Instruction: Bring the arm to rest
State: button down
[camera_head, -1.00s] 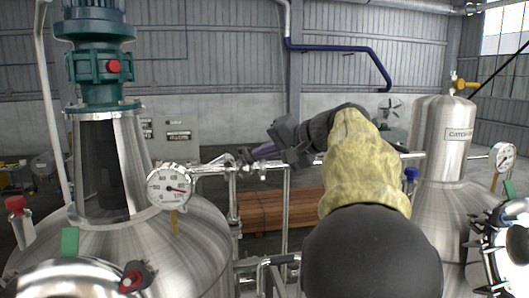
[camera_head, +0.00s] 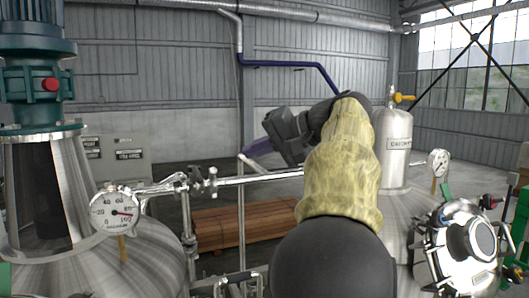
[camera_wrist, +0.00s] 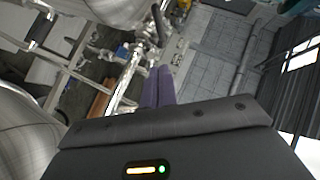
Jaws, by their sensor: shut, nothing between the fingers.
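My arm rises from the bottom of the head view, with a dark joint and a yellow sleeved link, and bends to the left at the top. My gripper (camera_head: 257,150) shows at its end as purple fingers pointing left, above the horizontal pipe in the picture. In the wrist view the two purple fingers of my gripper (camera_wrist: 158,84) lie side by side, closed together with nothing between them. The fingers appear in front of pipework; I cannot tell the exact gap to it.
A steel tank with a green motor (camera_head: 33,90) and a pressure gauge (camera_head: 115,212) stands at left. A steel cylinder (camera_head: 393,150) stands behind my arm at right, near a second gauge (camera_head: 438,162). A horizontal pipe (camera_head: 235,181) crosses the middle. Brown planks (camera_head: 240,225) lie behind it.

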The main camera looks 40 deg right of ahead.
jog(key=shift+v, duration=1.15)
jog(key=shift+w, duration=0.15)
